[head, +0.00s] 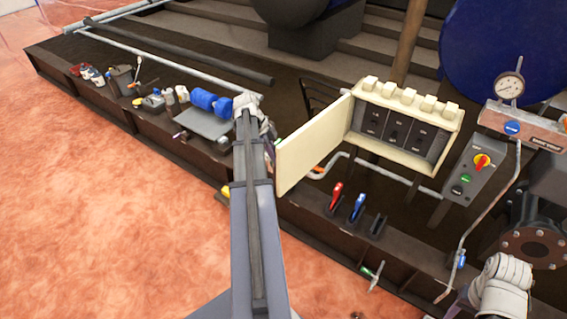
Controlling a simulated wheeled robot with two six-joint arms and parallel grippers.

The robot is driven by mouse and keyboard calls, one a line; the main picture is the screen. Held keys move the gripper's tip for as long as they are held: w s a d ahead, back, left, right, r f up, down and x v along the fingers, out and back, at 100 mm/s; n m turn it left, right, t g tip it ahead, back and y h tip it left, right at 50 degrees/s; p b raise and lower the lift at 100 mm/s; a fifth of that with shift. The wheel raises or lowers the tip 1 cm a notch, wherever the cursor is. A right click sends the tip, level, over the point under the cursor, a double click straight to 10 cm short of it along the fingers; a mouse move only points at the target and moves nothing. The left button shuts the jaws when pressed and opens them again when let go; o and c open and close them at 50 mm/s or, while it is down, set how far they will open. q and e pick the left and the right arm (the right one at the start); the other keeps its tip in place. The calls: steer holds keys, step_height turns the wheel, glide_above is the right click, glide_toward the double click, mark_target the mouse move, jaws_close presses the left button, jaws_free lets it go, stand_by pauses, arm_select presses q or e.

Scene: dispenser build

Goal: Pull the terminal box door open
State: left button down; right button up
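The terminal box (405,125) is cream coloured and stands right of centre, with dark breaker modules inside and several knobs along its top. Its door (315,145) is swung out to the left, and the inside of the box shows. My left arm rises from the bottom to a white wrist joint just left of the door. My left gripper (269,152) is mostly hidden behind the arm at the door's left edge; I cannot tell whether it touches the door. My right arm's white wrist shows at the bottom right, with its gripper's fingers not visible.
Red and blue handled tools (357,208) stand in slots below the box. A grey control box (475,172) with a red-yellow switch and a pressure gauge (509,87) are at right. A grey tray (208,123), blue cylinder (211,102) and several small items lie left. A thin pipe curves near my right wrist.

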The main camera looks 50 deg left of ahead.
arm_select(q)
steer(key=shift+a, duration=1.05)
steer(key=c, duration=0.9)
jaws_free()
steer(key=shift+r, duration=0.1)
steer(key=p+v, duration=0.7)
steer(key=shift+s+a+r, duration=0.1)
steer(key=shift+r, duration=0.2)
